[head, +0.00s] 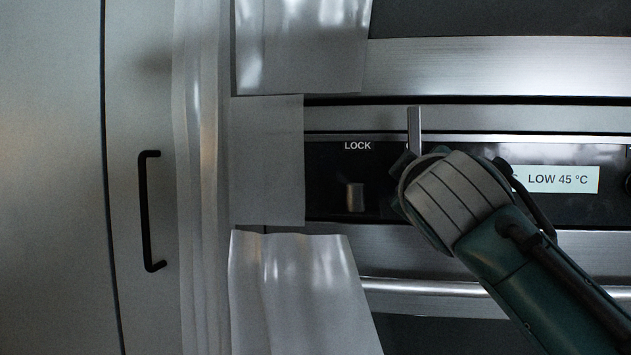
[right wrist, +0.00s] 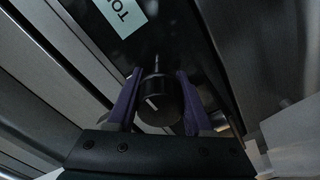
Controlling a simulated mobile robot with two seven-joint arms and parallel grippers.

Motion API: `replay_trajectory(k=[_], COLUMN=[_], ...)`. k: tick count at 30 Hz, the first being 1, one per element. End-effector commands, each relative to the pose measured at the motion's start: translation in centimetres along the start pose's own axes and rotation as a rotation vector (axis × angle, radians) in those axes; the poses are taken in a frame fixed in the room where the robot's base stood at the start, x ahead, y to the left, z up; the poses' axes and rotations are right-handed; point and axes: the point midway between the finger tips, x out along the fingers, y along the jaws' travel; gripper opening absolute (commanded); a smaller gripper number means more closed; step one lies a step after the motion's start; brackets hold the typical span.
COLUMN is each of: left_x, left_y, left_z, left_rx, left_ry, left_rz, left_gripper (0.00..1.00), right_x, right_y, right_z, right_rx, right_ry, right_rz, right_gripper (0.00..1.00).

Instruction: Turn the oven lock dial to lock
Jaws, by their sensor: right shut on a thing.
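The lock dial is a dark round knob (right wrist: 160,108) with a white line on its face, seen in the right wrist view. My right gripper (right wrist: 157,88) is shut on it, with a purple finger on either side. In the head view my right gripper (head: 406,172) is at the black oven panel (head: 325,185), and its wrist hides the dial. The LOCK label (head: 357,146) is on the panel to the left of the gripper. My left gripper is not in view.
A display (head: 562,179) reading LOW 45 °C is to the right of my gripper. A metal upright bar (head: 414,130) stands just above it. A small block-like part (head: 355,197) is below LOCK. A cabinet with a black handle (head: 144,212) is at left.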

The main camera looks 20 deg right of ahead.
Motion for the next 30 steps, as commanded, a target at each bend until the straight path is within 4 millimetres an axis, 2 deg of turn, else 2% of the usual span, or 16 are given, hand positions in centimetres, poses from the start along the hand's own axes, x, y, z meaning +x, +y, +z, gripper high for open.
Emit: replay_trajectory(k=[15,16,23,30], left_x=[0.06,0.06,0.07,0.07], left_y=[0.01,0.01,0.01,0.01], left_z=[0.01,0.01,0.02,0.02], left_rx=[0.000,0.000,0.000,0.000], left_ry=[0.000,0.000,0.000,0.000], left_rz=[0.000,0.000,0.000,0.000], left_gripper=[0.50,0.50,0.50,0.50], right_x=[-0.06,-0.06,-0.04,-0.04], right_y=[-0.05,-0.05,0.02,0.05], right_z=[-0.24,-0.24,-0.17,-0.10], right_rx=[0.020,0.020,0.019,0.018], right_ry=[0.005,0.005,0.003,0.002], right_rz=[-0.002,-0.002,0.000,0.001], right_gripper=[0.00,0.54,0.79,0.81])
